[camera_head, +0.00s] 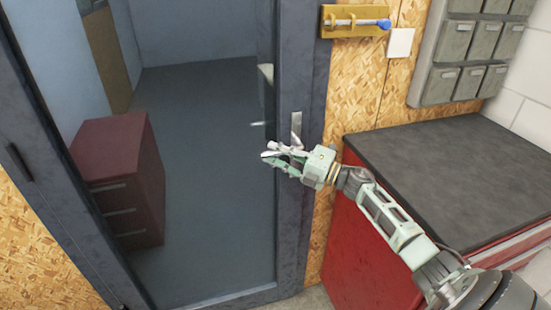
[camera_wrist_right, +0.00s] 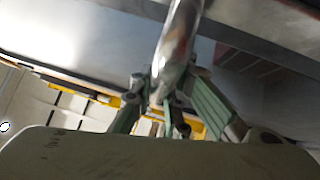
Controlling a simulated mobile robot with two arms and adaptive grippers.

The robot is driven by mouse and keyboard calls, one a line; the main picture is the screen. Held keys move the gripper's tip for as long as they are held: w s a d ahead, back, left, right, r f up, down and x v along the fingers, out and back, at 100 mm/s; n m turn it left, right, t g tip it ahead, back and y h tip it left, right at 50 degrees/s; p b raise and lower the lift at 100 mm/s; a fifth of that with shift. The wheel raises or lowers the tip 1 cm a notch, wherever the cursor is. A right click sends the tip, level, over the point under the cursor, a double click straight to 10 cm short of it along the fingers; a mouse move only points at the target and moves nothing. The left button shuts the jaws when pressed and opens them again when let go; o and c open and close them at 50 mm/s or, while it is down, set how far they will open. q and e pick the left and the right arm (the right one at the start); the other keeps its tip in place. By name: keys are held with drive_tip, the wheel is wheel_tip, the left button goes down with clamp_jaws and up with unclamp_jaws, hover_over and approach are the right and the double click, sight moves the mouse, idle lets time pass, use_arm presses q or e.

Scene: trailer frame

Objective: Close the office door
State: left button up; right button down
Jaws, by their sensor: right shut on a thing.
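The office door (camera_head: 290,215) has a dark grey frame around a large glass pane. It stands in or close to its dark doorframe (camera_head: 318,85); I cannot tell whether it is fully shut. A silver lever handle with a plate (camera_head: 296,124) sits on its right stile. My right gripper (camera_head: 277,158) is at this handle, its fingers shut around the lever. In the right wrist view the shiny metal handle (camera_wrist_right: 181,45) runs down between the fingers of the gripper (camera_wrist_right: 165,97). My left gripper is not in view.
A red cabinet with a dark top (camera_head: 440,160) stands right of the door, beneath my right arm. Grey wall boxes (camera_head: 470,50) and a yellow bracket with a blue-ended bolt (camera_head: 345,22) are above. A dark red drawer unit (camera_head: 125,180) shows through the glass.

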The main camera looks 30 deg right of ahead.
drive_tip(key=c, duration=2)
unclamp_jaws()
drive_tip(key=shift+w+d+r, duration=0.1)
drive_tip(key=shift+d+r, duration=0.05)
drive_tip(key=shift+d, duration=0.1)
drive_tip(key=shift+c, duration=0.2)
drive_tip(key=o, duration=0.3)
drive_tip(key=shift+w+f, duration=0.2)
drive_tip(key=shift+s, duration=0.1)
drive_tip(key=shift+a, duration=0.1)
